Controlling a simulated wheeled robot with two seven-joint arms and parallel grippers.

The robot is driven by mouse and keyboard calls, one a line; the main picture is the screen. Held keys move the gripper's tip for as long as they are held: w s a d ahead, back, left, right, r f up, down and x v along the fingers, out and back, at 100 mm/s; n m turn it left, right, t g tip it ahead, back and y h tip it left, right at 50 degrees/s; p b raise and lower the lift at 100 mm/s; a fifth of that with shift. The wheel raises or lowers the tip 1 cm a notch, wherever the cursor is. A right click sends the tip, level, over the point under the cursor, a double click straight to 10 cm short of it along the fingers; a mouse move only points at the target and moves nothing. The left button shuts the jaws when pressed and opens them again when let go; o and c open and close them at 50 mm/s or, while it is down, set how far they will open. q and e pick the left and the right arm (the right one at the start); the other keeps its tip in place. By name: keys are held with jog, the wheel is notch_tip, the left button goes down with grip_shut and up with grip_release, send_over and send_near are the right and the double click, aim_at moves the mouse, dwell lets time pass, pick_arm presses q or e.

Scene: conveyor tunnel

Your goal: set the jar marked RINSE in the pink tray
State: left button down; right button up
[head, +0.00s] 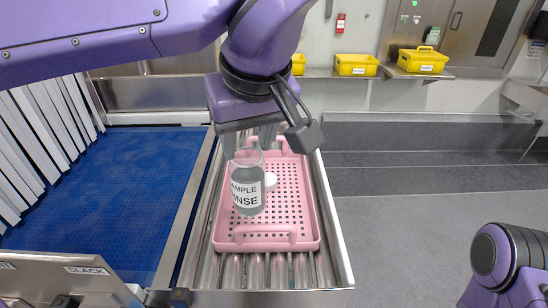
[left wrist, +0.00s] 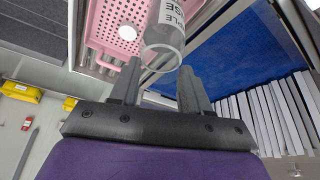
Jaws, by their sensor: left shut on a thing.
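A clear jar (head: 247,188) with a white label is in my left gripper (head: 250,140); the readable letters are AMPLE and INSE in the head view. The gripper is shut on the jar's upper part from above, and the jar looks upright. The jar (left wrist: 166,30) also shows in the left wrist view, between the fingers (left wrist: 160,84). The pink tray (head: 308,217) has a perforated floor and two raised handles. The jar appears over the tray's left part; I cannot tell whether its base touches the floor. My right gripper is out of view.
A white round object (head: 270,180) lies in the tray, just right of the jar. The tray sits on metal rollers (head: 256,270), beside a blue belt (head: 110,190) at left. White strip curtains (head: 40,140) hang farther left. Yellow bins (head: 357,65) stand behind.

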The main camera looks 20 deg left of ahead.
pick_arm(q)
jog(key=w+f, duration=0.6)
jog(key=f, duration=0.3)
jog(key=shift+w+d+f, duration=0.2)
jog(key=shift+d+f, duration=0.05)
jog(key=shift+d, duration=0.2)
jog(key=shift+s, duration=0.1)
jog(key=c, duration=0.5)
grip_release()
jog(key=shift+f, duration=0.1)
jog(key=v, duration=1.2)
jog(key=shift+p, duration=0.35)
